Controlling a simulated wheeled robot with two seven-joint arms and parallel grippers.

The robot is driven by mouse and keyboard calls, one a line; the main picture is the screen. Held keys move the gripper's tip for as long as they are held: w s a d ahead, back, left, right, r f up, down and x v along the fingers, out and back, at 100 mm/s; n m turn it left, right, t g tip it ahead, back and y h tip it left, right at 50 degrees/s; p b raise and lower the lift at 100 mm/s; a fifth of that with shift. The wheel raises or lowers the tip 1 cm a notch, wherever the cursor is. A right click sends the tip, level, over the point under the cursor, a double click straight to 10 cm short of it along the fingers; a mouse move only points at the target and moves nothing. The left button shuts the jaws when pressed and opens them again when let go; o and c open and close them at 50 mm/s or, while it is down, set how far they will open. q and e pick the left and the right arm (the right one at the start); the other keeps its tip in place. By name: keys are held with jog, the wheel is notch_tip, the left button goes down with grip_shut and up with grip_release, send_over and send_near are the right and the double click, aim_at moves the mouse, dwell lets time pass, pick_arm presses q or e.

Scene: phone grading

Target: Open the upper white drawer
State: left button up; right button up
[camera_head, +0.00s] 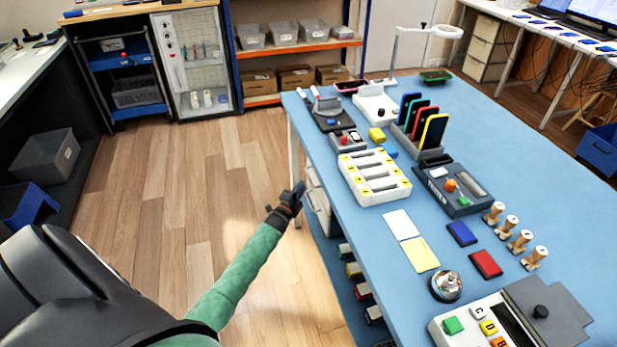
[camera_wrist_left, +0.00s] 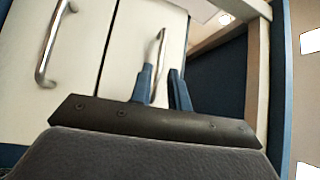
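The white drawer unit (camera_head: 314,190) is under the left edge of the blue table, partly hidden by my left gripper. My left gripper (camera_head: 298,188) is in front of it, at the end of the green-sleeved arm. In the left wrist view, two white drawer fronts show side by side because the view is rolled. The right one, seemingly the upper drawer (camera_wrist_left: 125,50), has a metal handle (camera_wrist_left: 159,48). The blue fingers (camera_wrist_left: 164,88) are apart, with the handle's near end between or just beyond them. I cannot tell whether they touch it. My right gripper is out of view.
The other drawer front (camera_wrist_left: 75,40) has its own handle (camera_wrist_left: 47,50). The blue table (camera_head: 350,225) carries phones, trays and stamps. Several small objects sit on a low shelf below the table. The wooden floor (camera_head: 170,210) left of my left arm is clear.

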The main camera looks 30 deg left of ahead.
aim_at(308, 176)
pick_arm(q)
jog(key=shift+w+a+r, duration=0.1)
jog(key=shift+w+r, duration=0.05)
jog(key=shift+w, duration=1)
jog(key=shift+w+a+r, duration=0.1)
jog(key=shift+w+r, duration=0.1)
jog(key=shift+w, duration=0.9)
jog(key=shift+w+a+r, duration=0.1)
jog(key=shift+w+r, duration=0.05)
jog(key=shift+w, duration=1)
jog(key=shift+c, duration=0.5)
grip_shut()
